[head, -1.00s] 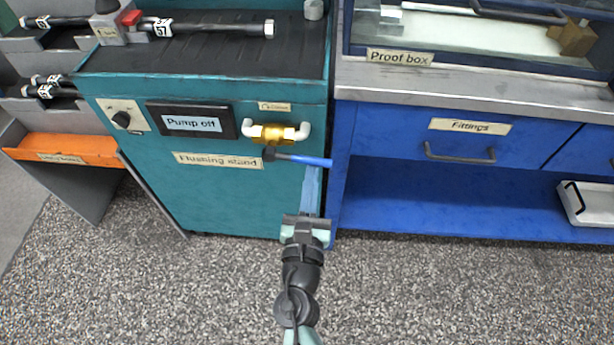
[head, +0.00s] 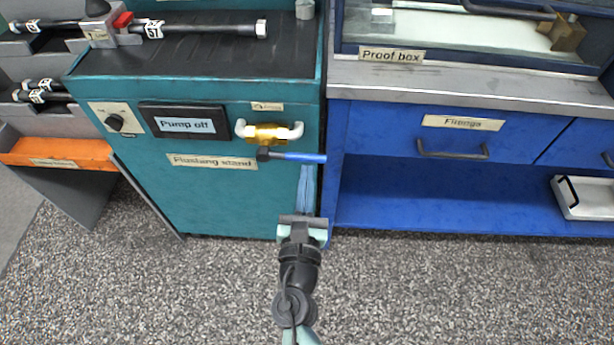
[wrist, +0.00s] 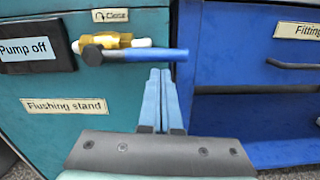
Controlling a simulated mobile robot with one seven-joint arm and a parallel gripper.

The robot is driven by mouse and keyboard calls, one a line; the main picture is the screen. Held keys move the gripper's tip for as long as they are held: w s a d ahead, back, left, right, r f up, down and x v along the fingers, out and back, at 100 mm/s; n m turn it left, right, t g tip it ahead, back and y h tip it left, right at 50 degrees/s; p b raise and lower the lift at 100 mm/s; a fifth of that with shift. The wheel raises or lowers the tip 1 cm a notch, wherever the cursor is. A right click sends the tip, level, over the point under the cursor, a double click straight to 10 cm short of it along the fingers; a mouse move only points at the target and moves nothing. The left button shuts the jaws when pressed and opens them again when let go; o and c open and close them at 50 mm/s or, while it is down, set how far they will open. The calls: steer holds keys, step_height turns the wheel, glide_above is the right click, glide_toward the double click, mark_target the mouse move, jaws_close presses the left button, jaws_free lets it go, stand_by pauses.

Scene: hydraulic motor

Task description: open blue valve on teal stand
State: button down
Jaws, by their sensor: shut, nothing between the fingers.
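The teal flushing stand (head: 215,205) is at the left of the head view. A brass valve (head: 266,132) with white pipe ends is on its front, near the right edge. The valve's blue lever (head: 303,158) lies roughly horizontal and points right; in the wrist view the lever (wrist: 155,55) crosses above my fingertips. My gripper (head: 306,170) is shut and empty, its blue fingers pointing up at the stand just below the lever. In the wrist view the fingertips (wrist: 162,72) lie side by side close below the lever; I cannot tell whether they touch it.
A "Pump off" display (head: 185,123) and a black knob (head: 115,122) are left of the valve. A blue bench with a Fittings drawer (head: 455,140) adjoins the stand on the right. An orange tray (head: 60,153) is at far left. The speckled floor in front is clear.

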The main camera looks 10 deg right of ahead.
steer(key=s+a+f+b, duration=0.1)
steer(key=s+a+f, duration=0.2)
steer(key=s, duration=0.7)
steer(key=shift+a+f+b, duration=0.2)
steer(key=shift+f+b, duration=0.15)
